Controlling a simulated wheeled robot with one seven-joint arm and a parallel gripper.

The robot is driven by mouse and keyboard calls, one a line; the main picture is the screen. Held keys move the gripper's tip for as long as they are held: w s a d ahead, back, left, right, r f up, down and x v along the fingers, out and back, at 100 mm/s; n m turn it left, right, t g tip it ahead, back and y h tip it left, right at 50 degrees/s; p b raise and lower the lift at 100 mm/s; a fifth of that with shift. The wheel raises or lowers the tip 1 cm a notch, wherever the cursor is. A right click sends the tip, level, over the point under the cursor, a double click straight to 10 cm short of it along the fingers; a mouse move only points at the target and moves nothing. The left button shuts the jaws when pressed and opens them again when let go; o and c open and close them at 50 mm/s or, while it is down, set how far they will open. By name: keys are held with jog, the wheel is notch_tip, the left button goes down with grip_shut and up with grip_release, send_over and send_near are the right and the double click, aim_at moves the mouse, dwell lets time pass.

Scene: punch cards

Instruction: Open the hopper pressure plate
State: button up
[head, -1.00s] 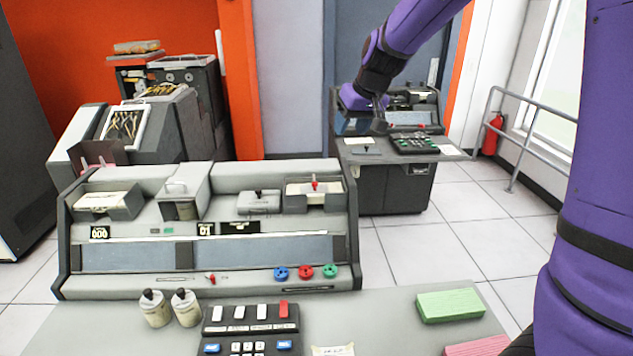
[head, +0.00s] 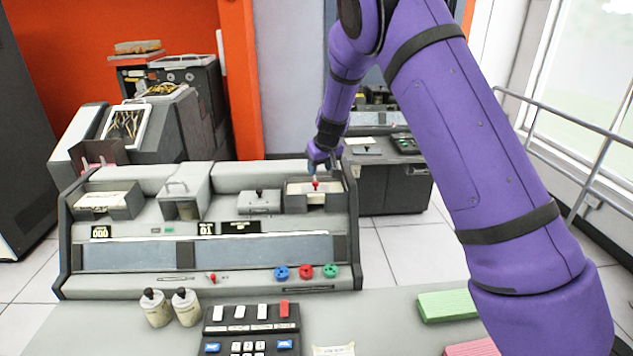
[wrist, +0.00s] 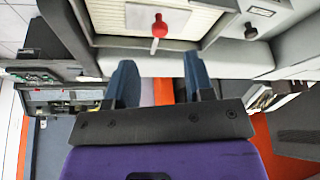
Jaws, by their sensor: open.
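The hopper with its pressure plate (head: 323,190) is at the right end of the card machine's top. A small red-knobbed lever (head: 315,184) stands on it, and the red knob also shows in the wrist view (wrist: 160,27). My gripper (head: 318,168) hangs just above and behind this lever in the head view. In the wrist view my gripper's two blue fingers (wrist: 158,82) are apart with nothing between them. The red knob and its pale stem lie beyond the fingertips, in line with the gap, and appear untouched.
The machine (head: 210,250) has a second tray (head: 105,201) at its left and a grey handled cover (head: 180,192). A black keypad (head: 248,325), two capped jars (head: 155,308) and a green card stack (head: 452,304) are on the front desk. Another console (head: 390,185) stands behind.

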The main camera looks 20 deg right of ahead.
aim_at(316, 183)
jog(key=x, duration=0.7)
grip_shut()
